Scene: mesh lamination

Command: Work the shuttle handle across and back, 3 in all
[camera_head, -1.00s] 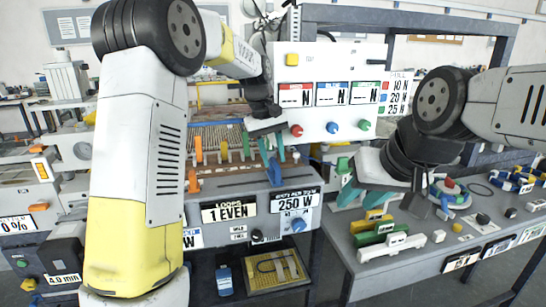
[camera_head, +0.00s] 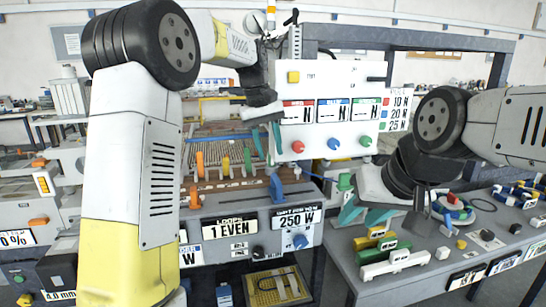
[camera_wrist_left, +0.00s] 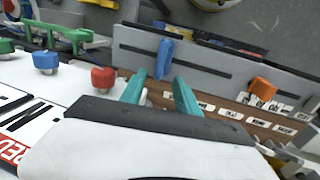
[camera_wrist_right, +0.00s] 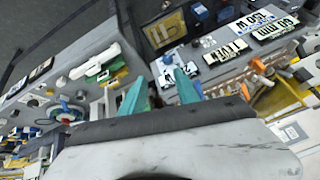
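An orange handle (camera_head: 194,196) stands at the rail's left end and shows in the left wrist view (camera_wrist_left: 262,90). No label tells me which is the shuttle handle. My left gripper (camera_head: 267,140) is open and empty above and behind the blue handle, apart from it. Its fingers (camera_wrist_left: 160,94) point toward the rail. My right gripper (camera_head: 364,215) is open and empty above the right bench.
A white panel (camera_head: 335,80) with red, blue and green knobs stands behind the rail. Upright orange, green and yellow levers (camera_head: 225,166) stand behind the rail. The right bench (camera_head: 425,268) holds green and white clamp-like parts (camera_head: 392,258) and small blocks.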

